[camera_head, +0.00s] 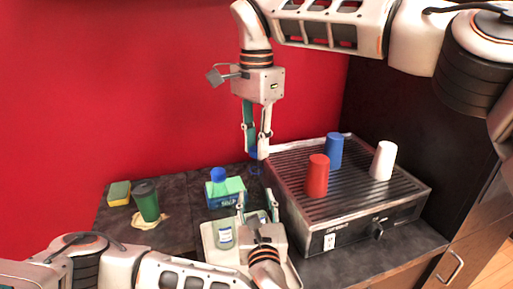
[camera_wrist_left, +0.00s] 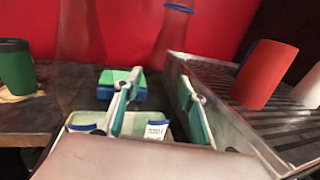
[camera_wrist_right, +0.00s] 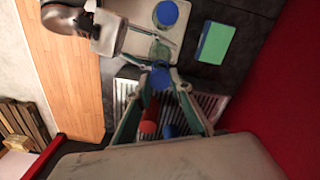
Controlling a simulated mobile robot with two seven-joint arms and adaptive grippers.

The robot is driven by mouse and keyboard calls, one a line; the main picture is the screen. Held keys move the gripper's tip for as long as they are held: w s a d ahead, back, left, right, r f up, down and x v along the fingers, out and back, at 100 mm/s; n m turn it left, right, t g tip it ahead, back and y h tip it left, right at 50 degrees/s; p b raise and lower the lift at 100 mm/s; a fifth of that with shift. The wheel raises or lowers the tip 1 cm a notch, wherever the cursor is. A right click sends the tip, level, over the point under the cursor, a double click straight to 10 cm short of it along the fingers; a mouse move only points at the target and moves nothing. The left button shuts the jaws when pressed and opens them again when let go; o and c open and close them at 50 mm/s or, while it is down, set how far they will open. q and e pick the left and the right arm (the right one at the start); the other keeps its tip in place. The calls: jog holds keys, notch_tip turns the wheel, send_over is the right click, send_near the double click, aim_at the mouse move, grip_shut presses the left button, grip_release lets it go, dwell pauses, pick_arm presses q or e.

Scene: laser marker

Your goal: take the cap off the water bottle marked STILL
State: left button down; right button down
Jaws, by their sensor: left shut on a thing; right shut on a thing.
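Two tall clear bottles with small pale labels stand near the tray; I cannot read which is marked STILL. One bottle, its label (camera_head: 224,236) at the left, has a blue cap (camera_head: 218,174) on it, also in the right wrist view (camera_wrist_right: 166,13). My left gripper (camera_head: 257,194), pointing up, is shut on the other bottle, whose label (camera_wrist_left: 156,131) shows between the fingers. My right gripper (camera_head: 255,156) points down from above and is shut on a blue cap (camera_wrist_right: 161,76) over that bottle. I cannot tell whether this cap is still seated on the neck.
The pale tray (camera_head: 208,241) lies beside a ribbed grill (camera_head: 280,170) carrying a red cup (camera_head: 317,175), a blue cup (camera_head: 334,150) and a white cup (camera_head: 382,160). A blue-green box (camera_head: 235,187) stands behind. A green cup (camera_head: 147,202) and yellow-green sponge (camera_head: 119,193) are left.

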jog(key=shift+r, duration=1.4)
pick_arm(q)
jog(key=c, duration=1.2)
grip_release()
jog(key=shift+o, duration=0.2)
jog(key=shift+s+f, duration=0.1)
jog(key=shift+s, duration=0.45)
jog(key=s+d, duration=0.1)
jog(key=s, duration=1)
